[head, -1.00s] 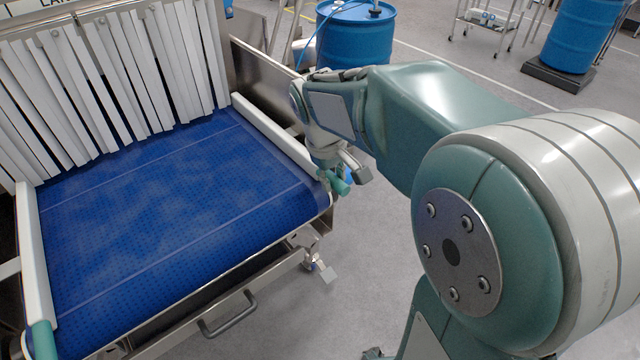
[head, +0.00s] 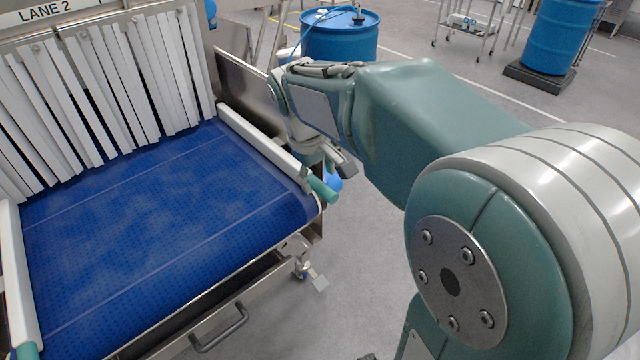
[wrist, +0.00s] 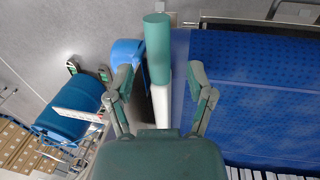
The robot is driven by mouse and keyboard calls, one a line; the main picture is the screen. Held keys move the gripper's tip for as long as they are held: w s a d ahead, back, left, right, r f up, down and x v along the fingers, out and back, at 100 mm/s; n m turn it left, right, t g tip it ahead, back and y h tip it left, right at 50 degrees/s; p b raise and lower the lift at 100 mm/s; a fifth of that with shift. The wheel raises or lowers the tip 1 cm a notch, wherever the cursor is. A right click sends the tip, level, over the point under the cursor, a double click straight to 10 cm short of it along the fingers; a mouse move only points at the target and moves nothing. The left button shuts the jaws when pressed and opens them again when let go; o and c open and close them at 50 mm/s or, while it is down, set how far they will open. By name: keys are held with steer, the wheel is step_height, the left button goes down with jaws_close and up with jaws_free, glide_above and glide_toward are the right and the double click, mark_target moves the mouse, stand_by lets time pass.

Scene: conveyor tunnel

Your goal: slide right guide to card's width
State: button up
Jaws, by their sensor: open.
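The right guide (head: 262,138) is a white rail along the right edge of the blue belt, with a teal grip (head: 322,190) at its near end. In the wrist view the teal grip (wrist: 158,50) points away from me and the white rail (wrist: 160,105) runs back under my gripper. My gripper (wrist: 162,80) is open, one finger on each side of the guide, with visible gaps. In the head view my gripper (head: 335,158) is at the guide's near end, partly hidden by my wrist. The left guide (head: 14,265) lies along the belt's left edge. I cannot make out a card.
The blue belt (head: 165,215) between the guides is empty. White strip curtains (head: 115,95) hang at its back under a "LANE 2" sign (head: 60,10). A blue drum (head: 340,35) stands behind my arm. A metal handle (head: 220,330) is on the conveyor's front.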

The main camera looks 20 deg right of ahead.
step_height(320, 180, up, 8)
steer(key=a, duration=0.1)
steer(key=shift+s+a+r, duration=0.25)
steer(key=shift+a, duration=0.15)
